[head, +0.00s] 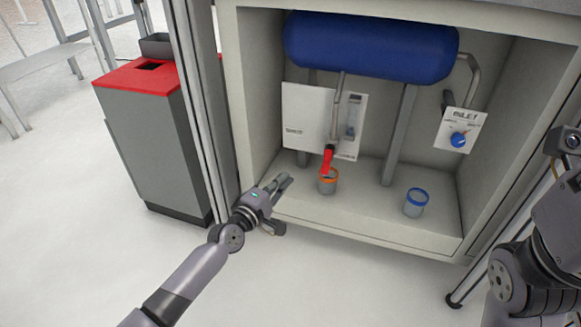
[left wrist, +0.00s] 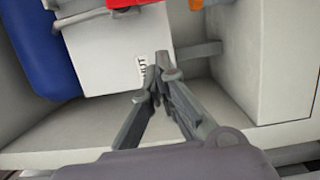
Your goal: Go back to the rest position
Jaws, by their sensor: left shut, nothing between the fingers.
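My left gripper (head: 284,181) is at the left front of the open cabinet (head: 350,229), just left of a cup with an orange rim (head: 328,181). In the left wrist view its fingers (left wrist: 160,72) are together with nothing between them. My right arm is at the right edge of the head view; its fingertips are out of the frame.
A blue tank (head: 370,46) hangs in the cabinet above a white panel and a red-handled tap (head: 327,160). A blue-rimmed cup (head: 416,202) stands to the right, below a blue knob (head: 458,139). A grey bin with a red top (head: 140,76) stands left.

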